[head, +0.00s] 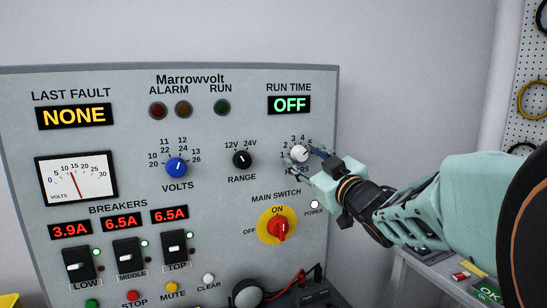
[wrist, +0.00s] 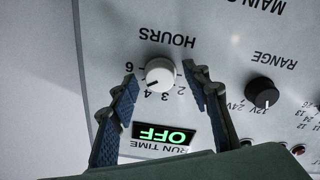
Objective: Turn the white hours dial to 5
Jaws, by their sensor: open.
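The white hours dial (head: 299,153) sits on the upper right of the grey panel, below the RUN TIME display (head: 289,104), which reads OFF. In the wrist view the dial (wrist: 160,75) is upside down, with the HOURS label above it and the numbers around it partly covered by my fingers. My gripper (wrist: 159,72) is open, with one blue-padded finger on each side of the dial. A gap shows beside the dial on both sides. In the head view my gripper (head: 313,160) reaches in from the right and hides some of the scale. I cannot tell clearly where the dial points.
The black range knob (head: 242,159) and blue volts knob (head: 176,167) are left of the dial. The red main switch (head: 281,229) is below, at ON. Breakers (head: 127,255) line the lower left. Right of the panel stands a bench (head: 425,265) with items.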

